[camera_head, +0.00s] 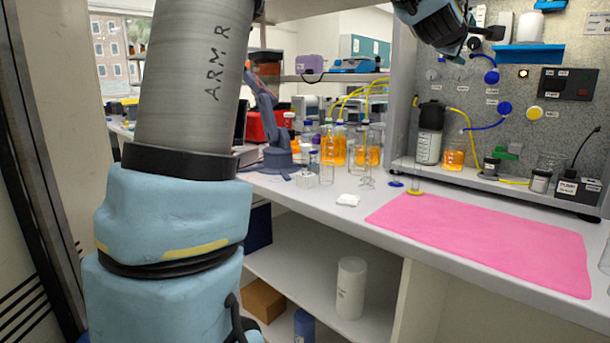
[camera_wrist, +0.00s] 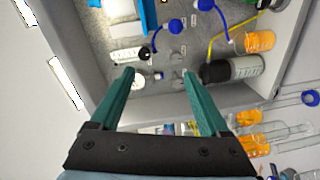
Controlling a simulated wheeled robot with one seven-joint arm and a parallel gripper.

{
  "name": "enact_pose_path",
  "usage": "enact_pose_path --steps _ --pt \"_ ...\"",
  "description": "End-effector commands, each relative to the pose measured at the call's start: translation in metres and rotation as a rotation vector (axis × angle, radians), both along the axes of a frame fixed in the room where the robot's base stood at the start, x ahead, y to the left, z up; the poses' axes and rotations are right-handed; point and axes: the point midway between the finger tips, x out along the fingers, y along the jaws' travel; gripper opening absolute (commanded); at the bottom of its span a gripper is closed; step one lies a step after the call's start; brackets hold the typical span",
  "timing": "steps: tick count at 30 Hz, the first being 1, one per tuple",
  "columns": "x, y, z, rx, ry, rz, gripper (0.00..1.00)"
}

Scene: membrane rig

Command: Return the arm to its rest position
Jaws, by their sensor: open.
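My arm fills the left of the head view, with its grey link marked "ARM R" and its light blue joints. The wrist end of my arm shows at the top of the head view, in front of the upper part of the rig panel (camera_head: 490,90). In the wrist view my gripper (camera_wrist: 157,72) has its two green fingers spread apart, with nothing between them. Beyond the fingers the wrist view shows the rig panel turned on its side, with blue knobs (camera_wrist: 175,26) and a dark-capped bottle (camera_wrist: 245,67). The gripper touches nothing that I can see.
A pink mat (camera_head: 490,240) lies on the white bench. Glass bottles of orange liquid (camera_head: 335,148) stand at the bench's back left. A beaker of orange liquid (camera_head: 453,158) stands on the rig ledge. A white cylinder (camera_head: 350,288) stands on the lower shelf. The mat is mostly clear.

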Motion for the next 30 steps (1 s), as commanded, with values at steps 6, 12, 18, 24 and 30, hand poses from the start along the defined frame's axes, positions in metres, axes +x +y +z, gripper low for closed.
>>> enact_pose_path --steps 6,12,18,24,30 --pt "0.009 0.027 -0.042 0.148 0.001 0.014 0.8" --pt "0.016 0.07 -0.099 0.349 0.013 0.022 0.8" --pt "0.012 0.151 -0.186 0.651 0.071 0.009 0.8" --pt "-0.025 0.257 -0.281 0.974 0.191 -0.068 0.8" --pt "-0.088 0.347 -0.351 1.2 0.336 -0.197 0.8"
